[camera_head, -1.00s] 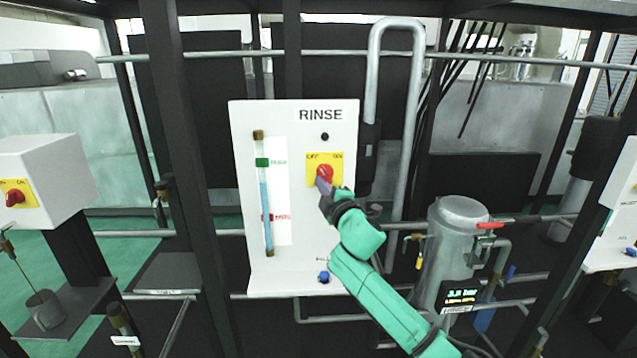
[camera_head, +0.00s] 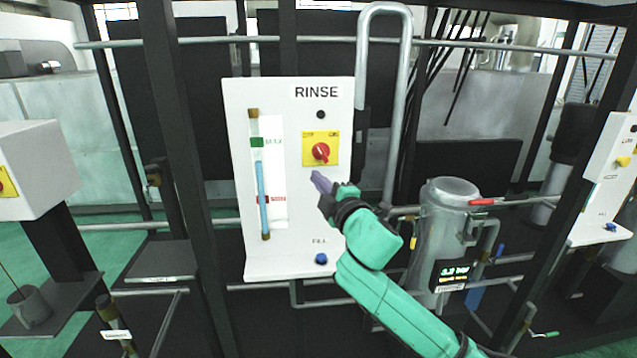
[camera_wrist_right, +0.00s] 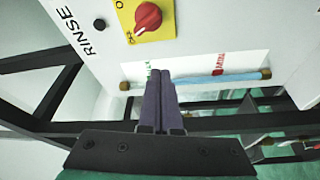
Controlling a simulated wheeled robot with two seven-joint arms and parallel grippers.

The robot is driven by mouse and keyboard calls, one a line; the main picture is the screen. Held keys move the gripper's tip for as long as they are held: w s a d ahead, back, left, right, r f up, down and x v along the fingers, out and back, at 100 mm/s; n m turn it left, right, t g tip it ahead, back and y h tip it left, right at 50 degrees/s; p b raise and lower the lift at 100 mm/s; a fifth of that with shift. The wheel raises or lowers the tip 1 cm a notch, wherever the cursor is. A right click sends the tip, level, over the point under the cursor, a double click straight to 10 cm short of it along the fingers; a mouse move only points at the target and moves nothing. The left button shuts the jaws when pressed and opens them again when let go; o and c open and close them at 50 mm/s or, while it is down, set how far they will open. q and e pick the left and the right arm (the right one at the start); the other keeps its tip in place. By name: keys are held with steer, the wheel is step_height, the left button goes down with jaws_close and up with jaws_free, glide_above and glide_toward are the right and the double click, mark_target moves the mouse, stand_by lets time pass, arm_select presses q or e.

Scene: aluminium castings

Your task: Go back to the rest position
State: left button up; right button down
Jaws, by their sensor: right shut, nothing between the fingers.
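My right gripper (camera_head: 320,181) is shut and empty, in front of the white RINSE panel (camera_head: 290,95). Its purple fingertips are just below the red rotary switch (camera_head: 320,152) on its yellow plate and apart from it. In the right wrist view the shut fingers (camera_wrist_right: 159,75) point at the panel, with the red knob (camera_wrist_right: 148,17) beyond them at the top. The green right arm comes in from the lower right. My left gripper is not in view.
The panel carries a blue level tube (camera_head: 263,195) and a blue FILL button (camera_head: 321,258). A grey metal canister (camera_head: 440,230) with a red-handled valve stands right of the arm. Dark frame posts (camera_head: 180,180) and pipes surround the panel. A white box (camera_head: 40,165) is at the left.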

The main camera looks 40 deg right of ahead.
steer(key=s+a+f+m+g+y, duration=0.1)
steer(key=s+a+f+m+g, duration=0.15)
steer(key=f, duration=0.55)
steer(key=s+a+f+m+g, duration=0.1)
steer(key=f+m+g, duration=0.15)
steer(key=f, duration=0.45)
steer(key=s+a+f+m+g+y, duration=0.1)
steer(key=s+a+f+g, duration=0.15)
steer(key=f, duration=0.55)
steer(key=s+a+f+m+g+y, duration=0.4)
steer(key=s+a+f+g, duration=0.3)
steer(key=s+a+f, duration=0.55)
step_height(320, 180, down, 13)
steer(key=a, duration=0.1)
steer(key=s+f+g, duration=0.1)
steer(key=s+f, duration=0.2)
steer(key=f, duration=0.3)
steer(key=s+d+f, duration=0.1)
steer(key=s+f, duration=0.3)
steer(key=f, duration=0.3)
steer(key=s+f+g, duration=0.1)
steer(key=s+f, duration=0.2)
steer(key=f, duration=0.3)
steer(key=s+d+f, duration=0.2)
steer(key=s+f, duration=0.3)
steer(key=s, duration=0.4)
steer(key=shift+n, duration=0.4)
